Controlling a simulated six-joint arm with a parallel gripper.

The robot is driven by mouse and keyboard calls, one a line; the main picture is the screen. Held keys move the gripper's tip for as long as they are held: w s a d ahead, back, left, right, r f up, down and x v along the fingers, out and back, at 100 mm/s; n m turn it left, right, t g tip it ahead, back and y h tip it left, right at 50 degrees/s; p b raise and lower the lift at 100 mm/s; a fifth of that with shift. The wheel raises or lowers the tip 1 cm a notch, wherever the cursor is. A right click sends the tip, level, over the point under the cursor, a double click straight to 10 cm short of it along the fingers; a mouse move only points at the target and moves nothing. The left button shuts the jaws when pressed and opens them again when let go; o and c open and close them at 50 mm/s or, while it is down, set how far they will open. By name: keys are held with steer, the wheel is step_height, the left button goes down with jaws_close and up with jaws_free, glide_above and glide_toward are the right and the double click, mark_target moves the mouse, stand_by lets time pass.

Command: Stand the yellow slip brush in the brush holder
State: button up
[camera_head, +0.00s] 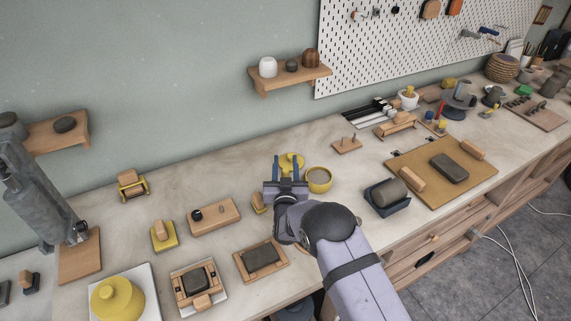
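My gripper (290,161) is near the middle of the table, its two blue fingers spread apart. A round yellow thing (291,160) shows between and beyond the fingers; I cannot tell whether they touch it. I cannot pick out the yellow slip brush for sure. A small upright yellow piece (441,126) stands beside red and blue ones at the back right, too small to name. The brush holder is also not certain; a wooden block (227,213) with a dark round piece on it lies left of my gripper.
A yellow bowl (319,180) stands close right of my gripper. A dark tray with a grey lump (388,193) and a tan board (468,188) lie further right. Wooden and yellow tools lie at the left.

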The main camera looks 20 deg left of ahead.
steer(key=shift+r, duration=0.15)
steer(key=b+v, duration=0.3)
steer(key=v, duration=0.9)
steer(key=shift+w+d, duration=0.1)
steer(key=d+g+h, duration=0.1)
steer(key=d+g, duration=0.1)
steer(key=d, duration=0.3)
steer(key=s+d+f+m+g+h, duration=0.1)
steer(key=d+g, duration=0.2)
steer(key=d, duration=0.3)
steer(key=s+d+f+g+h, duration=0.1)
steer(key=d+g, duration=0.2)
steer(key=d, duration=0.2)
steer(key=shift+d+m, duration=0.3)
steer(key=s+d+m+g+h, duration=0.1)
steer(key=s+d+g, duration=0.3)
steer(key=s+d, duration=0.4)
steer(key=s+d+m+g+h, duration=0.1)
steer(key=s+d+g, duration=0.4)
steer(key=s+d, duration=0.4)
steer(key=s+r, duration=0.1)
steer(key=s, duration=0.6)
steer(key=shift+s+d+h, duration=0.2)
steer(key=shift+d+h, duration=0.05)
steer(key=shift+h, duration=0.05)
